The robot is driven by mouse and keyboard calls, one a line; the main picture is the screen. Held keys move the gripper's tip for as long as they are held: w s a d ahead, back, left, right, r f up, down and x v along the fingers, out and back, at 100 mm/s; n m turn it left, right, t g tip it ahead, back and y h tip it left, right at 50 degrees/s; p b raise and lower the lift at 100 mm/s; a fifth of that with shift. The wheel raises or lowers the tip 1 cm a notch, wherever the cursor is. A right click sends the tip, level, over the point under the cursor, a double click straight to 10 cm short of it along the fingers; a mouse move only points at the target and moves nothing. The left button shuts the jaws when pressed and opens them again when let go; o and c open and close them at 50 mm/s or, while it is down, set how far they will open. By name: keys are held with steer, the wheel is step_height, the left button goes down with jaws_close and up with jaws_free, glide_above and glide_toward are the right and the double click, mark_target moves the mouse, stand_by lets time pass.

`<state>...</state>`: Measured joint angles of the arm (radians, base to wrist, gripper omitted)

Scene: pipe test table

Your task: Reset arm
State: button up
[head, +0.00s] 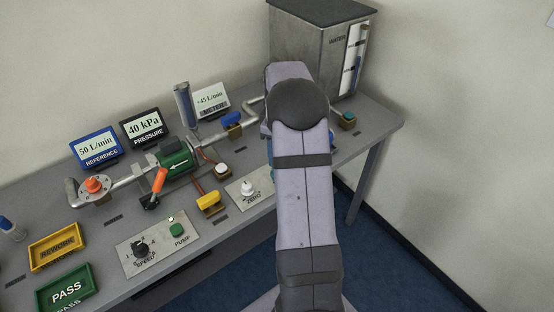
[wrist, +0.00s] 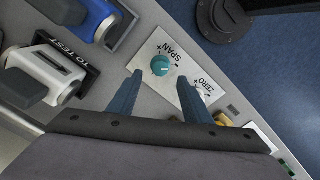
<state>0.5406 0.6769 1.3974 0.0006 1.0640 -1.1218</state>
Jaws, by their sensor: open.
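My gripper (wrist: 160,77) is open, with its two blue-grey fingers apart and nothing between them. In the wrist view its fingertips appear on either side of a teal SPAN knob (wrist: 160,65) on a pale panel. I cannot tell the height of the fingers above the panel. In the head view my arm reaches over the right part of the table and hides the gripper.
Devices stand beside a TO TEST label (wrist: 68,58). A metal water tank (head: 304,50) stands at the back right.

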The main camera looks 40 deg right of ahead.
steer(key=shift+r, duration=0.35)
steer(key=shift+a, duration=0.3)
steer(key=s+a+r+m, duration=0.2)
steer(key=s+a, duration=0.1)
steer(key=a, duration=0.7)
steer(key=s+a+f+m, duration=0.3)
steer(key=s+a+m, duration=0.1)
steer(key=s+a, duration=1.1)
steer(key=s, duration=0.2)
steer(key=shift+s+m, duration=0.3)
steer(key=shift+d, duration=0.1)
stand_by(1.8)
